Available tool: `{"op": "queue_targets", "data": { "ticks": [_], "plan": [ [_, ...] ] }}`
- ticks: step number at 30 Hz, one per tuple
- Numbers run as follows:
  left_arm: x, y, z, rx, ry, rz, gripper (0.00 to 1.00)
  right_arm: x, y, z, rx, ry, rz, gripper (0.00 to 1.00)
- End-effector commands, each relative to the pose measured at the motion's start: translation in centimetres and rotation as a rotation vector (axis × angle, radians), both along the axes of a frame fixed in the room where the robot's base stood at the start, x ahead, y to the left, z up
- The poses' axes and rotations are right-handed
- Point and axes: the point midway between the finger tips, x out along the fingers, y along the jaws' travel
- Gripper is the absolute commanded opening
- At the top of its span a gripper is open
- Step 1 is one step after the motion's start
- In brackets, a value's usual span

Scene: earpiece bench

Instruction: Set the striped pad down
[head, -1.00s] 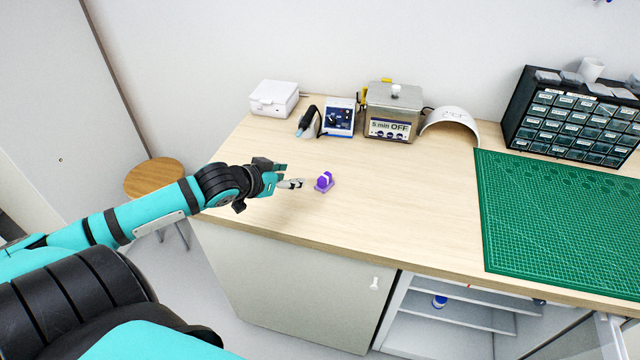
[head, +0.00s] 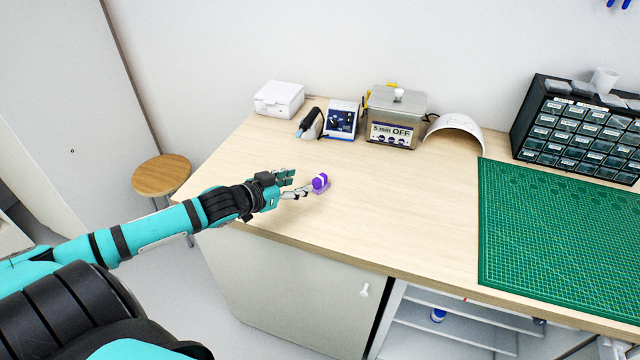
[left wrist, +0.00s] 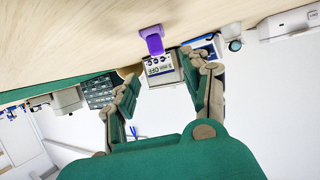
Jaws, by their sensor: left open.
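The purple pad (head: 321,183) with a pale stripe stands on the wooden bench top, left of the middle in the head view. It also shows in the left wrist view (left wrist: 153,38), against the bench surface at the top of that tilted picture. My left gripper (head: 302,192) is just left of the pad, low over the bench. In the left wrist view its two fingers (left wrist: 160,70) are spread, with the pad beyond the tips. I cannot tell whether a fingertip touches the pad. My right gripper is not in view.
Behind stand a white box (head: 280,98), a blue-and-white device (head: 341,121), a metal bath (head: 396,112) and a white curved shell (head: 458,128). A green cutting mat (head: 560,235) and a drawer cabinet (head: 575,132) are at the right. Bench around the pad is clear.

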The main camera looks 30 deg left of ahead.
Motion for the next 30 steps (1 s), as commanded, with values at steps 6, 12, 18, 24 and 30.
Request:
{"op": "queue_targets", "data": {
  "ticks": [6,12,18,24,30],
  "plan": [
    [2.8,-0.4,-1.0,-0.002,-0.002,0.002,0.48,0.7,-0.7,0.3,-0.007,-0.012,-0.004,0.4],
    [3.8,-0.6,-1.6,-0.001,0.001,0.0,0.48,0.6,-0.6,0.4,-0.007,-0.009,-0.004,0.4],
    [5.7,-1.1,-1.9,-0.003,-0.001,0.002,0.48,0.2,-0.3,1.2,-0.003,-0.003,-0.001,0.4],
    [8.0,-1.6,-3.1,-0.003,0.0,0.001,0.48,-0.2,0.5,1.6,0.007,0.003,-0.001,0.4],
    [8.5,-1.6,-3.5,0.0,0.001,0.0,0.48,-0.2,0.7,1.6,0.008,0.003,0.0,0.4]
  ]
}}
